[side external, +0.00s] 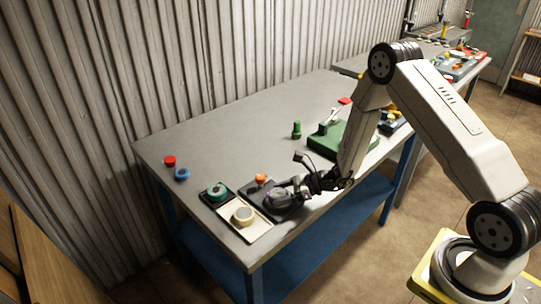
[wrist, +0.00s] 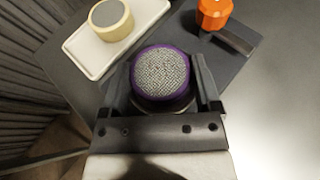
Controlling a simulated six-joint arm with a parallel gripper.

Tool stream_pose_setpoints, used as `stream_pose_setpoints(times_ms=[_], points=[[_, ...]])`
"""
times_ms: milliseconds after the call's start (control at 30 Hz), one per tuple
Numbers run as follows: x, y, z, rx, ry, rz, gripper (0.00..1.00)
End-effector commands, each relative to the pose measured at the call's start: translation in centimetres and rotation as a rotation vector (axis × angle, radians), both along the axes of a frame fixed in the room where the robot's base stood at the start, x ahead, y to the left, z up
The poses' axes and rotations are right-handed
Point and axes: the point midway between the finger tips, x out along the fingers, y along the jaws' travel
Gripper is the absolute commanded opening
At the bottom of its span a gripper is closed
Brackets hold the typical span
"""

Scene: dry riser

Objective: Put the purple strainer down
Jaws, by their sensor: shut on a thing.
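The purple strainer (wrist: 160,73) is a round piece with a purple rim and a grey mesh face. In the wrist view it sits between the two fingers of my gripper (wrist: 162,84), which is shut on it. In the side view my gripper (side external: 288,193) is low over the dark tray (side external: 284,213) near the table's front edge, with the strainer (side external: 275,197) at its tip. I cannot tell whether the strainer touches the tray.
An orange knob (wrist: 214,13) stands close by on the dark tray. A cream tray (side external: 248,234) holds a cream round piece (side external: 243,215). A teal ring (side external: 217,191) is on another dark tray. Red (side external: 169,161) and blue (side external: 182,174) caps lie behind.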

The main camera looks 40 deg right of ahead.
Motion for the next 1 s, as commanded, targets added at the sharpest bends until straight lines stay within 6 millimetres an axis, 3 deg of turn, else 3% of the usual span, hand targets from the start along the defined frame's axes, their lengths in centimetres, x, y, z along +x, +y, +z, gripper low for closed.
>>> stream_pose_setpoints(times_ms=[33, 67, 500, 1000], points=[[0.0, 0.0, 0.0, 0.0, 0.0, 0.0, 0.9], [0.0, 0.0, 0.0, 0.0, 0.0, 0.0, 1.0], [0.0, 0.0, 0.4, 0.0, -0.002, -0.001, 1.0], [-4.2, -4.3, 2.8, 0.0, -0.001, -0.005, 1.0]])
